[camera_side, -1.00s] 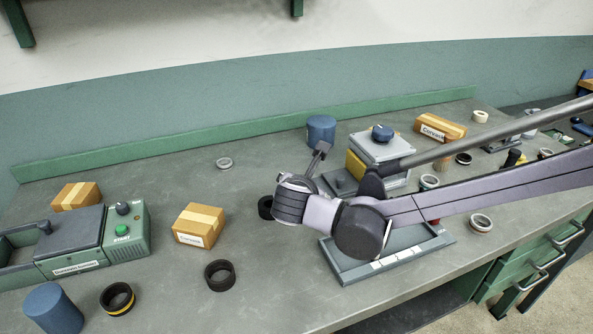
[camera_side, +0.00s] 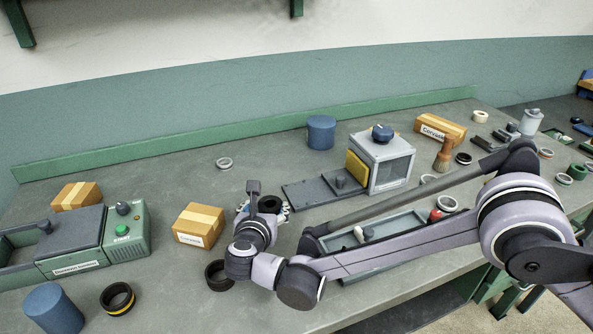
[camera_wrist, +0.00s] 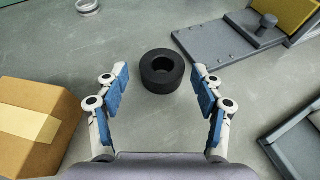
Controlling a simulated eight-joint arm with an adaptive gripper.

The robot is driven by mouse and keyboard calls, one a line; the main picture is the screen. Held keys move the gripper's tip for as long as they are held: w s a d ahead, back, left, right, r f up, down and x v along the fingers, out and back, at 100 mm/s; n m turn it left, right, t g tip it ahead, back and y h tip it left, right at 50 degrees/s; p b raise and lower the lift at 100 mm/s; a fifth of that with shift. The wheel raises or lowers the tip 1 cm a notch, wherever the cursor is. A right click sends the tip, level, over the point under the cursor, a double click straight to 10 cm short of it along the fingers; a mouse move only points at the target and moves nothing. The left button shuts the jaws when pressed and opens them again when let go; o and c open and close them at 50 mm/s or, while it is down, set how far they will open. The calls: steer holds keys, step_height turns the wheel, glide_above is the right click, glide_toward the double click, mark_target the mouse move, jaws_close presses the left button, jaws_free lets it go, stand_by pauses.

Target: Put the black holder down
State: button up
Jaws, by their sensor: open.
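A plain black ring-shaped piece, which looks like the black holder (camera_wrist: 162,70), lies flat on the grey bench. In the wrist view it sits between and slightly beyond the fingertips of my gripper (camera_wrist: 154,78), which is open with a gap on both sides of it. In the side view the holder (camera_side: 270,203) shows partly behind my gripper (camera_side: 264,211). My gripper holds nothing. A second plain black ring (camera_side: 214,277) lies nearer the front, partly hidden by my arm.
A cardboard box (camera_side: 199,226) stands close on the left. The grey machine (camera_side: 388,165) with its base plate (camera_side: 312,193) and a grey tray (camera_side: 404,222) are on the right. A yellow-banded black ring (camera_side: 118,299) lies front left. Bench behind the holder is mostly clear.

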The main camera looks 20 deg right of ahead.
mark_target(270, 205)
steer(key=shift+f+x, duration=0.25)
steer(key=shift+x, duration=2.35)
steer(key=shift+s+d, duration=0.1)
steer(key=shift+s, duration=0.1)
steer(key=c, duration=1.1)
